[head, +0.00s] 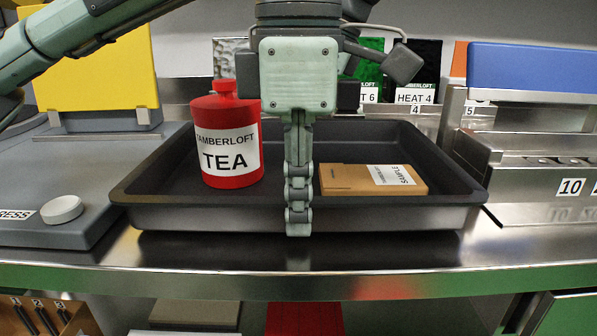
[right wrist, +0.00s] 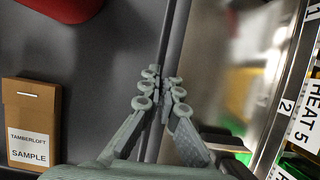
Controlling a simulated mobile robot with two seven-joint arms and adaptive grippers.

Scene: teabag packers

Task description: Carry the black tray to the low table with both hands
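The black tray (head: 350,219) rests on the steel counter. In it stand a red tea canister (head: 226,140) at the left and a flat brown sample box (head: 345,180) at the right. My left gripper (head: 298,225) points down at the middle of the near rim, one finger in front of the wall. Its other finger is hidden, so its grip cannot be judged. In the right wrist view, my right gripper (right wrist: 163,76) straddles the tray's far rim, its fingers closed on it. The brown box also shows there (right wrist: 32,125). The low table is not identifiable.
A grey scale-like machine with a yellow panel (head: 95,75) stands close at the tray's left. A steel bin row (head: 530,190) with a blue panel stands at its right. Labelled heat packets (head: 415,80) are behind. Below the counter edge are shelves with a red item (head: 305,318).

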